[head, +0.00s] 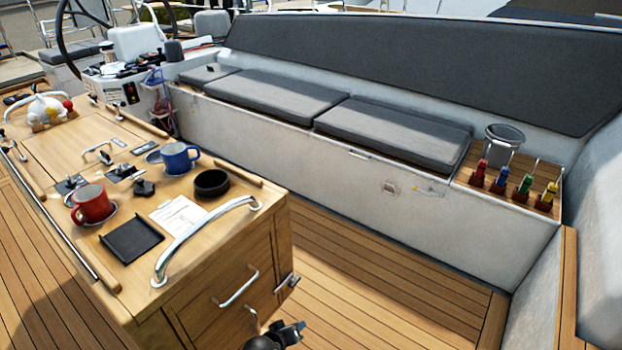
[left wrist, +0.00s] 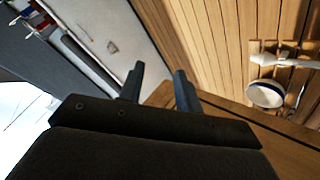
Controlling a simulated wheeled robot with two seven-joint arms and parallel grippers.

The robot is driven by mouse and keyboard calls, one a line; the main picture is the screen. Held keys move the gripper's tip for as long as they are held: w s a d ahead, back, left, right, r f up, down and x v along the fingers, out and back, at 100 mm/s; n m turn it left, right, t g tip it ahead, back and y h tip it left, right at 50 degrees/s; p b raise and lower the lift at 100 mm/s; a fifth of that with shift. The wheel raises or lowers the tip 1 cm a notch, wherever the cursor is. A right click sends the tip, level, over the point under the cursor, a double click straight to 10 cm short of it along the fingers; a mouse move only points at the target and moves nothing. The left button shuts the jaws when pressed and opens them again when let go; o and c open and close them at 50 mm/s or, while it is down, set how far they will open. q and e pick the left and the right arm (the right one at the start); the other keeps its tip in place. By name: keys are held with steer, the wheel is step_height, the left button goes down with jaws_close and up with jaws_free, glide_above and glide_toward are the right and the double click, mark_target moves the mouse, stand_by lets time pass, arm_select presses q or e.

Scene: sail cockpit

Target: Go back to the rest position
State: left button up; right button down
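The task names only my own arms. In the left wrist view, my left gripper (left wrist: 159,84) shows two dark fingers standing apart with nothing between them, so it is open and empty. In the head view, a small dark gripper part (head: 278,338) pokes up at the bottom edge, in front of the wooden console's drawer side. It seems to be my left gripper, but most of it is cut off. My right gripper shows in neither view.
The wooden console (head: 215,300) carries a red mug (head: 92,204), a blue mug (head: 178,158), a black tray (head: 131,241) and a dark round bowl (head: 211,184). A cushioned bench (head: 300,150) lies beyond. The plank floor (head: 360,290) between is clear.

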arm_select(q)
steer(key=s+a+r+m+g+y, duration=0.1)
steer(key=s+a+r+m+g, duration=0.15)
steer(key=s+r, duration=0.35)
steer(key=s+a+r+m+g+y, duration=0.1)
steer(key=s+a+r+g, duration=0.2)
steer(key=s, duration=0.5)
steer(key=s+a+r+m+g+y, duration=0.1)
steer(key=s+a+r+m+y, duration=0.1)
steer(key=s+a+r, duration=0.4)
steer(key=s+d+f, duration=0.1)
steer(key=s+f, duration=0.2)
steer(key=s, duration=0.5)
steer(key=shift+s+g, duration=0.25)
steer(key=shift+g, duration=0.1)
steer(key=shift+d, duration=0.1)
